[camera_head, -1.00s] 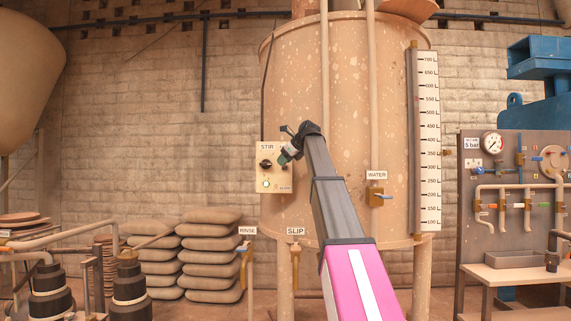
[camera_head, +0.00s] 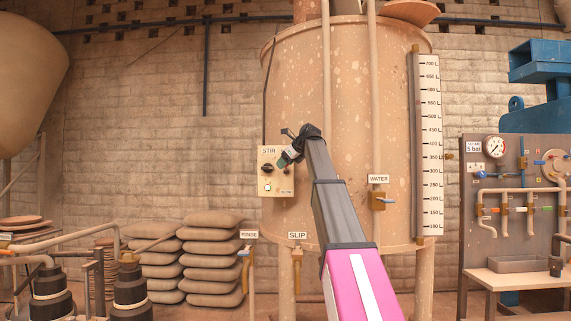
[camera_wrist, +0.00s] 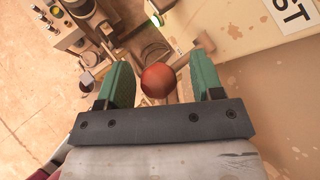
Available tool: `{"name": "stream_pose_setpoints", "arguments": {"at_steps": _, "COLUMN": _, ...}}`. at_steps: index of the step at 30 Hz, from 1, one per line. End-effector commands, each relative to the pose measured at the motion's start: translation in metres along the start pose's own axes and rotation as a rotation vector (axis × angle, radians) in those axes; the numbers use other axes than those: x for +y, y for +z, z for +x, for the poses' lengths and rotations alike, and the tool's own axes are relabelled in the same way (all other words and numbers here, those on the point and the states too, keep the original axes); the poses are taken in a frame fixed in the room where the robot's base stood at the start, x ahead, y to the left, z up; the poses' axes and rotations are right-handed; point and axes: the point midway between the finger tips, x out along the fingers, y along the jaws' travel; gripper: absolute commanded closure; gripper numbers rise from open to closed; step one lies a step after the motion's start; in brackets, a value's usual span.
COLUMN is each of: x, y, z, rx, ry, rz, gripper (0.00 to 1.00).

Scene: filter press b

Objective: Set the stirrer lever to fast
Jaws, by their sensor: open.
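A red ball knob (camera_wrist: 158,81), which looks like the stirrer lever's end, lies between the open green fingers of my gripper (camera_wrist: 162,72). Gaps show on both sides of the ball.
The spotted tank (camera_head: 345,100) fills the middle. A WATER valve (camera_head: 379,200) and a vertical scale (camera_head: 430,145) are to the right of my arm. A SLIP valve (camera_head: 297,257) hangs below the panel. Stacked sacks (camera_head: 210,260) stand at lower left.

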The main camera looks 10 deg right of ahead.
Motion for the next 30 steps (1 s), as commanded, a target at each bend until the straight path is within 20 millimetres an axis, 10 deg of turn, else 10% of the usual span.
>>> {"name": "stream_pose_setpoints", "arguments": {"at_steps": 18, "x": 0.000, "y": 0.001, "z": -0.090, "rx": -0.001, "ry": -0.001, "rz": -0.001, "gripper": 0.39}}
{"name": "stream_pose_setpoints", "arguments": {"at_steps": 30, "x": 0.000, "y": 0.001, "z": -0.107, "rx": -0.001, "ry": 0.001, "rz": -0.001, "gripper": 0.39}}
